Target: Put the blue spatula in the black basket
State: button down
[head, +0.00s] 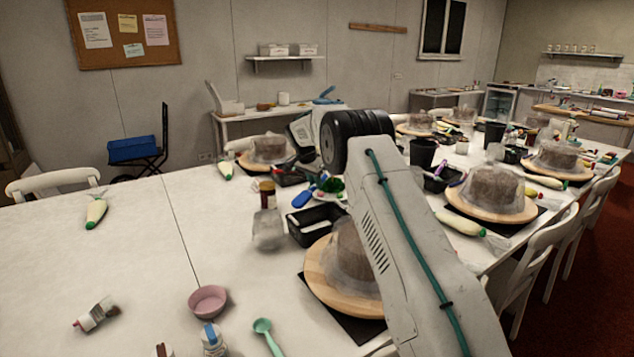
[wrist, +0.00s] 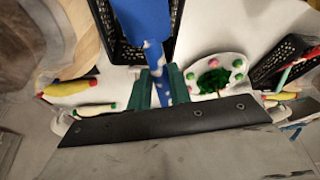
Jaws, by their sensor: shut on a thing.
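The blue spatula (wrist: 145,22) is between the green fingers of my gripper (wrist: 161,88), which are shut on it in the wrist view. Its wide blue end reaches over the black basket (wrist: 112,42), overlapping it in the picture; I cannot tell how high above it. In the head view the spatula's blue end (head: 303,197) shows just behind the black basket (head: 300,238), on the table left of my arm. My fingers are hard to make out there, partly behind my arm. The basket's inside looks dark and empty from the head.
A cake on a wooden turntable (head: 318,279) stands close in front of the basket. A paint-dotted white palette (wrist: 233,62) and another black basket (wrist: 268,72) lie beside my gripper. A clear jar (head: 268,230) stands left of the basket. The table's left part is mostly free.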

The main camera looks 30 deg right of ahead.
aim_at(312, 193)
jog(key=shift+w+d+f, duration=0.15)
jog(key=shift+d, duration=0.4)
jog(key=shift+f, duration=5.6)
jog(key=c, duration=1.2)
grip_release()
jog(key=v, duration=0.7)
jog(key=shift+a+r, duration=0.2)
jog(key=shift+r, duration=0.1)
